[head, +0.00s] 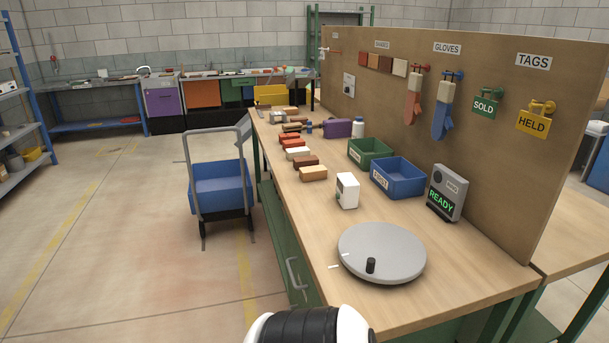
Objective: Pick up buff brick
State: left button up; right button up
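A buff brick (313,174) lies on the wooden workbench, at the near end of a row of bricks along its left edge. Just behind it lie a dark brown brick (306,163), a white brick (297,152) and a red brick (290,140). Neither of my grippers shows in the head view. A white and black rounded part, likely a link of my own arm, shows at the bottom edge, well short of the buff brick.
A white box (347,190) stands right of the buff brick. Near it are a blue bin (397,177), a green bin (370,153), a READY display (446,194) and a grey round turntable (382,251). A blue cart (221,186) stands left of the workbench (460,285).

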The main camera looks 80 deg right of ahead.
aim_at(307, 174)
jog(key=i+l+z, duration=0.1)
jog(key=i+z, duration=0.6)
jog(key=z, duration=0.15)
jog(key=i+j+z, duration=0.15)
jog(key=i+z, duration=0.25)
jog(key=i+l+z, duration=0.2)
jog(key=i+z, duration=0.2)
jog(key=i+l+z, duration=0.1)
jog(key=i+z, duration=0.75)
jog(key=i+j+z, duration=0.2)
jog(key=z, duration=0.2)
jog(key=i, duration=0.05)
